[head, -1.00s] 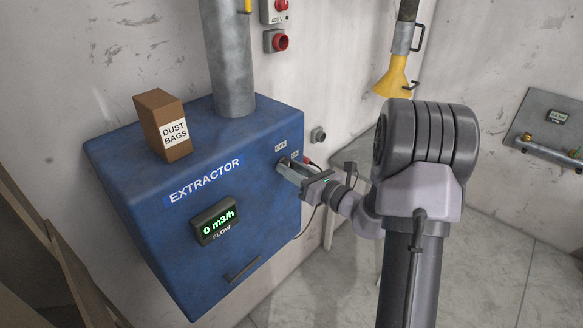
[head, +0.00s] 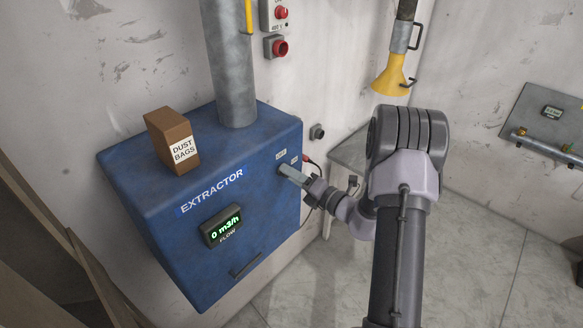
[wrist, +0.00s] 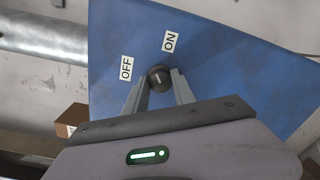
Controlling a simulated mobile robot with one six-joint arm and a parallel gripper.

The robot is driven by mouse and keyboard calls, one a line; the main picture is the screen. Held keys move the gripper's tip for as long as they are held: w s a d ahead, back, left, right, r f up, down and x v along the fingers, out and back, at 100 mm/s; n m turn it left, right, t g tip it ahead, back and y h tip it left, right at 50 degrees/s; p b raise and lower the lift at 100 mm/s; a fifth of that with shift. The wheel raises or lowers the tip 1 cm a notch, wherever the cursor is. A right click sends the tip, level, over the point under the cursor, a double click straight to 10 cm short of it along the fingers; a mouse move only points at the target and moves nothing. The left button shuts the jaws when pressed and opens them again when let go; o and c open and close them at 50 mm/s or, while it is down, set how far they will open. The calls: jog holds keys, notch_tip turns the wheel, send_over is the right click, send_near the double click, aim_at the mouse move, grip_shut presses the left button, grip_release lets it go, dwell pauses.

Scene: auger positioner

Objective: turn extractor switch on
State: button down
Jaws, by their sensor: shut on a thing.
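The extractor (head: 262,215) is a blue wall box, and its flow display (head: 221,226) reads 0 m3/h. The extractor switch (wrist: 159,76) is a dark round knob with a light mark on its face. In the wrist view the OFF label (wrist: 126,68) lies to its left and the ON label (wrist: 171,41) above it. My gripper (wrist: 160,86) is shut on the knob, one finger on each side. In the head view my gripper (head: 284,170) reaches the upper right of the box front and hides the knob. Which label the mark points to is hard to tell.
A dust bags box (head: 174,142) stands on top of the extractor beside a grey pipe (head: 230,65). A yellow nozzle (head: 391,76) hangs to the right. Red switches (head: 280,47) are on the wall above. A grey bench (head: 350,150) stands right of the extractor.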

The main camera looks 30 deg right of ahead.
jog(key=shift+m+p, duration=2.3)
jog(key=shift+m, duration=1.2)
jog(key=c, duration=1.1)
grip_release()
jog(key=shift+f, duration=0.1)
jog(key=shift+o, duration=0.2)
jog(key=b+v, duration=0.3)
jog(key=v, duration=1.4)
jog(key=shift+s+d, duration=0.2)
